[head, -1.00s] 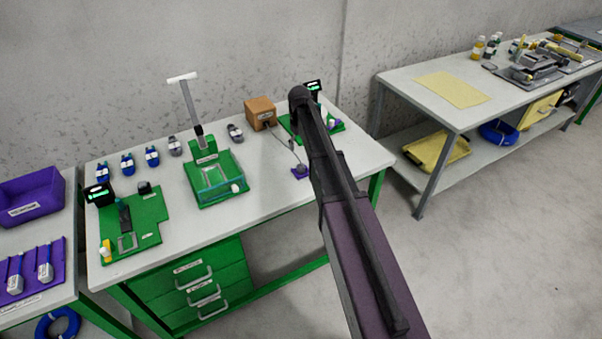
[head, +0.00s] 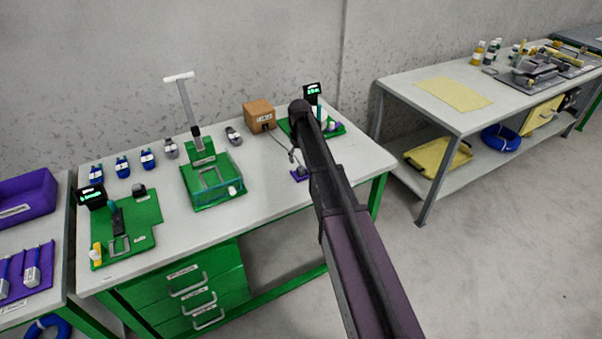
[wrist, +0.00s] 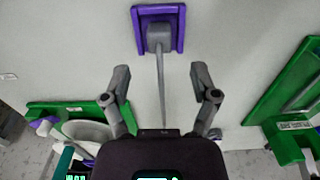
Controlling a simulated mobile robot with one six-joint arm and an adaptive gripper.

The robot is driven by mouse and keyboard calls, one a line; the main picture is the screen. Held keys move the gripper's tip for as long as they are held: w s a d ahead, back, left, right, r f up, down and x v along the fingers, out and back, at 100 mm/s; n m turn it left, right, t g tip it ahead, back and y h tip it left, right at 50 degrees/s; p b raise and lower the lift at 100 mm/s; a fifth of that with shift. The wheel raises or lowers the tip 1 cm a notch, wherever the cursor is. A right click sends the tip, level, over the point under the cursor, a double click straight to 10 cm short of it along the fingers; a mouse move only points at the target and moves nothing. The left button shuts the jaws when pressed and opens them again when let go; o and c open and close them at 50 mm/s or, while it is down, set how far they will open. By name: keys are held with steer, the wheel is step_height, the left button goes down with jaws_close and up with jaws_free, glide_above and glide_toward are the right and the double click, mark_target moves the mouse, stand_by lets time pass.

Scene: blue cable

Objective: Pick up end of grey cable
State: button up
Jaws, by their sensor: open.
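The grey cable (wrist: 161,88) shows in the wrist view as a thin line running down from a grey end piece (wrist: 158,38). That end piece sits in a small purple holder (wrist: 178,28) on the table. My gripper (wrist: 160,78) is open and empty, with one finger on each side of the cable and the end piece beyond the fingertips. In the head view the purple holder (head: 299,174) is beside my arm, and a grey cable runs toward the brown box (head: 259,115). My arm hides much of the gripper there.
A green press stand (head: 205,182) and a green fixture board (head: 125,230) stand to the left on the grey table. Another green board (head: 336,130) is partly hidden behind my arm. Several small grey and blue cable pieces lie along the back. Bare tabletop (head: 270,205) shows in front.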

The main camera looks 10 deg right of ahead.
mark_target(301, 167)
steer(key=shift+f, duration=0.1)
steer(key=f+b, duration=0.3)
steer(key=shift+s+d+f, duration=0.1)
steer(key=shift+s, duration=0.15)
steer(key=shift+f+b, duration=0.95)
steer(key=shift+b, duration=0.15)
steer(key=c, duration=1)
